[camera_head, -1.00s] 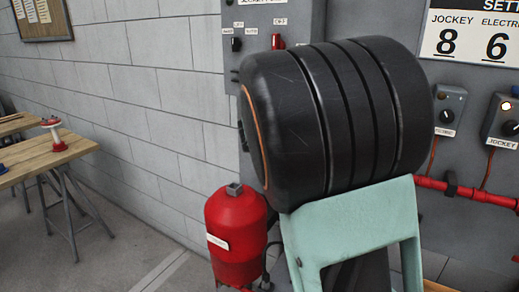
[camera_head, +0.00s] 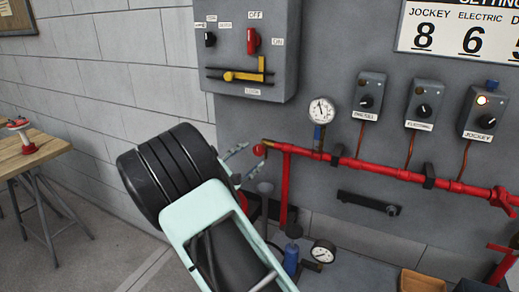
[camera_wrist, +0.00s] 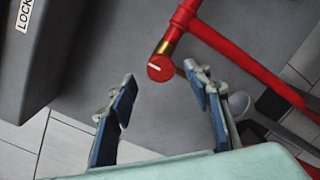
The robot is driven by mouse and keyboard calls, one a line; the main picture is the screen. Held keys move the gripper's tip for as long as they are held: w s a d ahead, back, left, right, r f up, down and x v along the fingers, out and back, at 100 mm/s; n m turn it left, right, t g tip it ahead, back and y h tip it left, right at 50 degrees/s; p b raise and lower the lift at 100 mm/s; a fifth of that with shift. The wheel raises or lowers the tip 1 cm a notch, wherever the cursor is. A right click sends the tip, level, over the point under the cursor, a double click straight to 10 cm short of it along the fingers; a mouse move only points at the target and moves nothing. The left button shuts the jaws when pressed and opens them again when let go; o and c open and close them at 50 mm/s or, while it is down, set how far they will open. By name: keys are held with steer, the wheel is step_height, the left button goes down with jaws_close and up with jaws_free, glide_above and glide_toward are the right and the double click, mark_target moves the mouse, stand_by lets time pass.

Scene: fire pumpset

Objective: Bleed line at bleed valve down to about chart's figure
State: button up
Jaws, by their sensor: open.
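The bleed valve's round red knob (camera_head: 259,150) is at the left end of the red pipe (camera_head: 370,164), below the grey control box. In the wrist view the knob (camera_wrist: 160,68) has a white mark and a brass neck. My gripper (camera_head: 241,164) is open just left of the knob. In the wrist view my gripper's two blue-padded fingers (camera_wrist: 160,92) stand apart on either side of the knob's line, with the knob beyond the tips and apparently untouched. The settings chart (camera_head: 455,30) reads jockey 8, electric 6; the third column is cut off. A round gauge (camera_head: 322,109) sits above the pipe.
A grey control box (camera_head: 245,50) with switches and a yellow lever hangs above the valve. Three controller boxes (camera_head: 422,103) line the wall; the jockey lamp is lit. A funnel (camera_head: 265,188) is below the knob. A second gauge (camera_head: 322,252) is lower down. A wooden table (camera_head: 35,155) stands left.

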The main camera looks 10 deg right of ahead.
mark_target(257, 151)
steer(key=x, duration=0.5)
steer(key=shift+w+d+p, duration=0.25)
steer(key=shift+p, duration=0.1)
steer(key=c, duration=1.2)
